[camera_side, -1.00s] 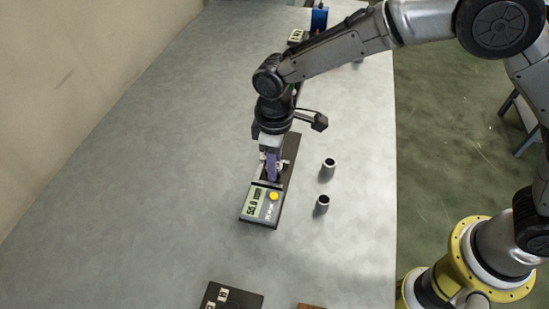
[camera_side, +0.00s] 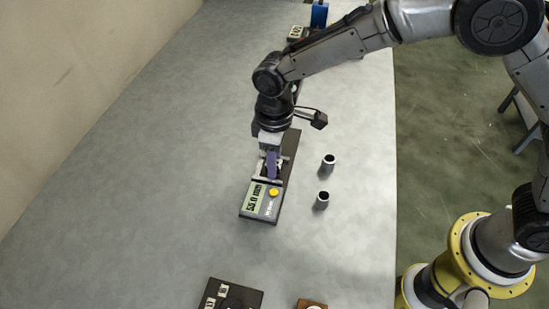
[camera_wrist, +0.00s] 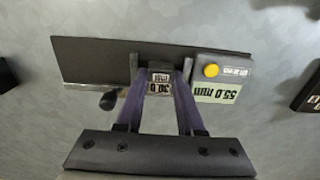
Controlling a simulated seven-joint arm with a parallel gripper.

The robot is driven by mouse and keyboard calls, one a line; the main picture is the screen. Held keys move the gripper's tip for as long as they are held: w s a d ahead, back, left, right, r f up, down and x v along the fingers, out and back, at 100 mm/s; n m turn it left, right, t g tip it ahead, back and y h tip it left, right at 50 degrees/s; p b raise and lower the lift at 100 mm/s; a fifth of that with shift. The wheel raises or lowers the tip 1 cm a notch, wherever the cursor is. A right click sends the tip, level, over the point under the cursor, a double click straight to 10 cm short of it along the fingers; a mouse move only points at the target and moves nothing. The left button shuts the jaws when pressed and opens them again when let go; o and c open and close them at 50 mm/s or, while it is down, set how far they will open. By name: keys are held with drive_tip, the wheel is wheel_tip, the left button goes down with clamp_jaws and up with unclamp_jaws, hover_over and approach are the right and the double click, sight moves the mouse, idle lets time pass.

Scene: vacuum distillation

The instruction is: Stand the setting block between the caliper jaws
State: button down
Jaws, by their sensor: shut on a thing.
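The digital caliper lies on the table, with its display (camera_side: 255,197) and yellow button; its dark beam also shows in the wrist view (camera_wrist: 90,60). The display reads 55.0 mm. My gripper (camera_side: 271,172) points down over the caliper, its purple fingers shut on the setting block (camera_wrist: 160,86). The block is small and pale, labelled 30.0. In the wrist view it sits between the left caliper jaw (camera_wrist: 134,66) and the right caliper jaw (camera_wrist: 187,68). Whether its foot touches the caliper is hidden.
Two dark cylinders (camera_side: 328,163) (camera_side: 322,201) with light tops stand to the right. A dark plate with labelled pieces (camera_side: 250,297) and a brown block (camera_side: 312,304) lie at the front edge of the picture. A blue device (camera_side: 319,16) is at the back. The table left is clear.

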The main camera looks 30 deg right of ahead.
drive_tip(key=shift+f, duration=0.4)
idle(0.3)
drive_tip(key=shift+c, duration=2.2)
unclamp_jaws()
drive_tip(key=shift+c, duration=1.1)
drive_tip(key=shift+o, duration=0.8)
drive_tip(key=shift+s+a+f, duration=0.1)
drive_tip(key=shift+r, duration=1.1)
drive_tip(key=shift+c, duration=0.2)
drive_tip(key=shift+o, duration=1.3)
drive_tip(key=shift+r, duration=2.5)
